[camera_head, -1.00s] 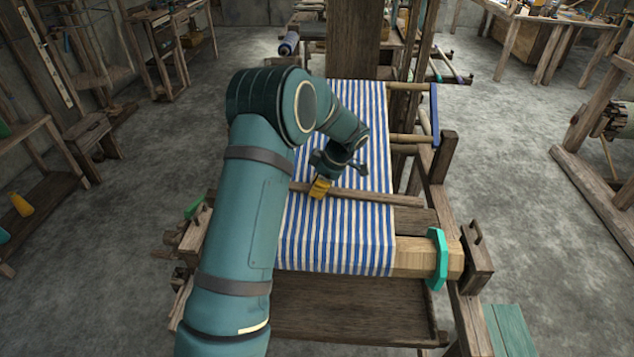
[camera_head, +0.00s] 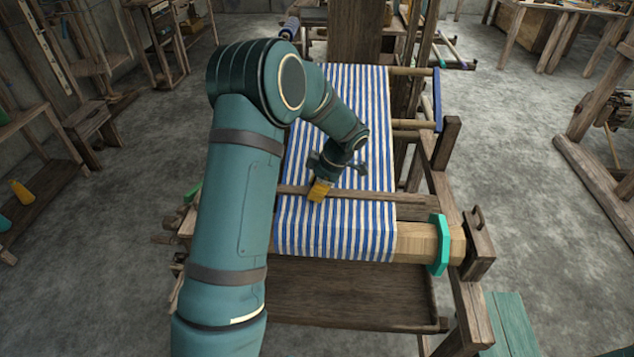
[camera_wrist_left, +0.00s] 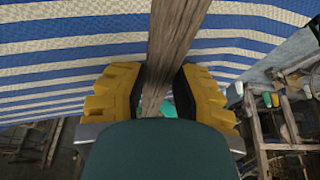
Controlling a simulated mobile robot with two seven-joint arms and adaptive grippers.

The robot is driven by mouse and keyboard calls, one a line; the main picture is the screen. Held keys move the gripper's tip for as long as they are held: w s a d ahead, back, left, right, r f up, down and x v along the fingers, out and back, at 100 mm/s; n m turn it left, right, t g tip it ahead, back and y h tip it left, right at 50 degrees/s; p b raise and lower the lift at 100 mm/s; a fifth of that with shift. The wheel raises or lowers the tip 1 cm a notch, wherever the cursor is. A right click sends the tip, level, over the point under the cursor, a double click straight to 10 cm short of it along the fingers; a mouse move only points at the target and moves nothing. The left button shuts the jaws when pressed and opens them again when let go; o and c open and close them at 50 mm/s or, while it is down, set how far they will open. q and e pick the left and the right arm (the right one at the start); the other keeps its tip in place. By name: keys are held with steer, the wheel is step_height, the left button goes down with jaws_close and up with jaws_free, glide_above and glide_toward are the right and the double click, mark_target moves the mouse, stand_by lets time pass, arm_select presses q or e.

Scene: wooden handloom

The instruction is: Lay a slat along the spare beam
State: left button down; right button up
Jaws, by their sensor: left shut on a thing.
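My left gripper (camera_head: 320,190) has yellow fingertips and is shut on a long brown wooden slat (camera_head: 365,199), over the striped cloth. In the left wrist view the slat (camera_wrist_left: 174,45) runs between the two yellow fingers (camera_wrist_left: 162,95). In the head view the slat lies crosswise over the blue and white cloth (camera_head: 345,235), its right end past the cloth's right edge. I cannot tell whether it touches the cloth. A pale wooden beam (camera_head: 414,242) with a green end plate (camera_head: 439,245) carries the cloth at the loom's front. The right gripper is not in view.
The loom's right side frame (camera_head: 443,180) and a dark block with a handle (camera_head: 479,242) stand right of the beam. A dark board (camera_head: 345,295) lies below it at the front. A green bench (camera_head: 512,325) is at lower right. Bare floor lies on both sides.

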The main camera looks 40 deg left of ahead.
mark_target(309, 223)
arm_select(q)
steer(key=shift+s+d+f+b, duration=0.1)
steer(key=shift+s+d+f, duration=0.15)
steer(key=shift+s, duration=0.2)
steer(key=shift+s+d+f+b, duration=0.1)
steer(key=shift+s+d, duration=0.2)
steer(key=shift+s, duration=0.1)
steer(key=shift+s+d+f+b, duration=0.1)
steer(key=shift+s+d+f, duration=0.15)
steer(key=shift+s, duration=0.2)
steer(key=shift+s+d+f+b, duration=0.2)
steer(key=shift+s+d+b, duration=0.2)
steer(key=shift+s+b, duration=0.2)
steer(key=shift+s+d+f+b, duration=0.15)
steer(key=shift+s+d+b, duration=0.3)
steer(key=shift+s, duration=0.15)
steer(key=shift+s+d+f+b, duration=0.1)
steer(key=shift+s+d+b, duration=0.15)
steer(key=shift+s, duration=0.2)
steer(key=shift+s+d+f+b, duration=0.15)
steer(key=shift+s+b, duration=0.1)
steer(key=shift+s, duration=0.15)
steer(key=shift+r, duration=0.1)
steer(key=c, duration=0.7)
jaws_free()
steer(key=shift+c, duration=0.2)
steer(key=v, duration=1.2)
